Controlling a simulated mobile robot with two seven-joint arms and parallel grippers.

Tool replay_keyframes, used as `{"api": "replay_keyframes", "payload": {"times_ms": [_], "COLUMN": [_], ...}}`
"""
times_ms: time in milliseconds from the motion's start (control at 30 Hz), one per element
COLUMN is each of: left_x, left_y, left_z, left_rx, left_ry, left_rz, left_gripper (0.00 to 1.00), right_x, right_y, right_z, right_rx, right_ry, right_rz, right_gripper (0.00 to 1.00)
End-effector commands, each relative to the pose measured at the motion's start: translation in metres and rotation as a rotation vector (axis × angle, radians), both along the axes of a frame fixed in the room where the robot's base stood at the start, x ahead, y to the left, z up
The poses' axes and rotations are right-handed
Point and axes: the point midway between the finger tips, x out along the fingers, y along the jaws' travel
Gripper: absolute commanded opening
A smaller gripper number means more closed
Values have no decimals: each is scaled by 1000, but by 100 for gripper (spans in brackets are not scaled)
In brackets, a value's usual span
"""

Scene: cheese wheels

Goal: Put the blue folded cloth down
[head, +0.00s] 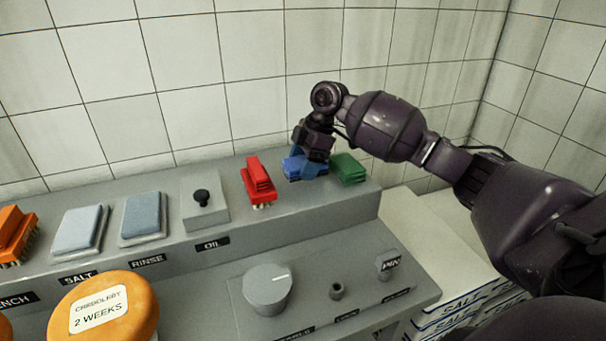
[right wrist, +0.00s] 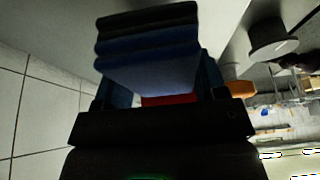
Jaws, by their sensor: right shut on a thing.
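The blue folded cloth (head: 291,166) is at the back right of the grey raised shelf, between a red brush and a green folded cloth. My right gripper (head: 310,162) is above and partly in front of it, shut on it. In the right wrist view the layered blue cloth (right wrist: 152,68) sits between the two fingers of the right gripper (right wrist: 158,90). Whether the cloth touches the shelf is hard to tell. My left gripper is not in view.
The red brush (head: 259,182) stands close to the left of the cloth and the green folded cloth (head: 348,168) close to the right. The grey shelf (head: 325,205) has bare surface in front. Further left are a black knob (head: 202,197) and pale blue pads (head: 144,215). A tiled wall rises behind.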

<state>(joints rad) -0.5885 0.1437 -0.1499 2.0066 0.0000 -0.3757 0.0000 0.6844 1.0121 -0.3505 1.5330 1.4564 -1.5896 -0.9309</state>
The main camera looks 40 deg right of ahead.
Motion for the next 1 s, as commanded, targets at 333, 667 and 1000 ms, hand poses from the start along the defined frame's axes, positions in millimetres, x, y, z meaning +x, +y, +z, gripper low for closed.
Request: {"api": "replay_keyframes", "payload": {"times_ms": [333,667,1000], "left_x": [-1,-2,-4], "left_y": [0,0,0], "left_z": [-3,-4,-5], "left_rx": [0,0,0], "left_ry": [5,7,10], "left_rz": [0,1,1], "left_gripper": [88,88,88], "right_x": [0,0,0], "right_y": [0,0,0], "right_z": [-29,-32,-32], "right_rx": [-1,-1,-1], "right_ry": [0,2,2], "right_rz": [0,-1,-1], "right_gripper": [46,76,91]}}
